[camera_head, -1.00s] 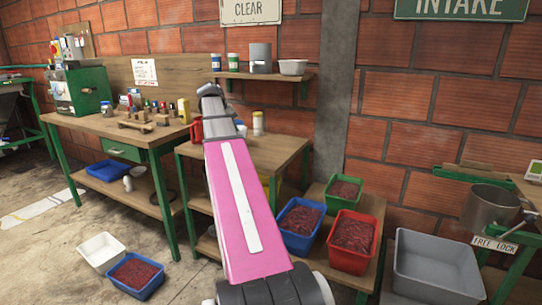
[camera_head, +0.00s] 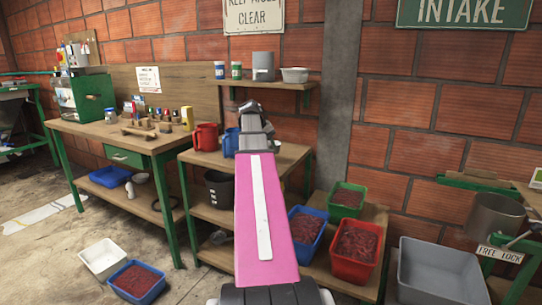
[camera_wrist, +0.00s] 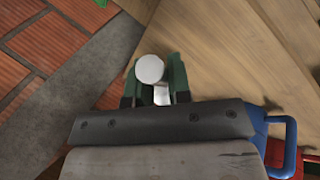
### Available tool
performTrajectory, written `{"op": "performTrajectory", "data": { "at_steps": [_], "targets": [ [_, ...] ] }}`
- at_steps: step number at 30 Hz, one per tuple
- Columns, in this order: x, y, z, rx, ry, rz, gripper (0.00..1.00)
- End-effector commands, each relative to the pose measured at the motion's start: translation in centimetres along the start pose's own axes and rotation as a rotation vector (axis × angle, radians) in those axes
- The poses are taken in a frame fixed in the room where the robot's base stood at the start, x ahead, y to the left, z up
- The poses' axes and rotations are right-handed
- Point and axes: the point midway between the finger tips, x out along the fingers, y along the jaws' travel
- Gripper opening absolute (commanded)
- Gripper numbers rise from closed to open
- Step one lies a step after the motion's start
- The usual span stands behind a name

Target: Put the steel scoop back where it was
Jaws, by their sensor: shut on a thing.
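My gripper (camera_wrist: 157,88) has its dark green fingers closed around a pale grey thing with a round, flat end, which looks like the steel scoop (camera_wrist: 150,68). A pale part of it shows between the fingers. Its full shape is hidden, and in the head view my pink arm hides the gripper's fingers and the scoop. My gripper is over or near the wooden bench (camera_head: 288,160), close to the wall. The blue mug (camera_head: 231,142) is beside it and shows at the right in the wrist view (camera_wrist: 280,135). A red mug (camera_head: 206,136) stands farther left.
A wall shelf (camera_head: 275,83) holds jars, a grey container and a white bowl above the bench. A cluttered workbench (camera_head: 110,132) is at left. Blue, red and green crates (camera_head: 354,262) of red fruit stand low at right, beside a grey tub (camera_head: 435,268).

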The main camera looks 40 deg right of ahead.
Motion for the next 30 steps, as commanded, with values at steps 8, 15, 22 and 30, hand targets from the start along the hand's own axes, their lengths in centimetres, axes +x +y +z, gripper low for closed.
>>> {"op": "performTrajectory", "data": {
  "at_steps": [8, 15, 22, 30],
  "targets": [
    [1.7, -0.3, 0.1, -0.001, 0.0, 0.0, 0.0],
    [4.0, -1.6, 0.2, 0.0, 0.001, 0.0, 0.0],
    [4.1, -1.6, 0.2, 0.001, 0.001, 0.0, 0.0],
    [4.3, -1.8, 0.2, 0.0, 0.0, 0.0, 0.44]
  ]
}}
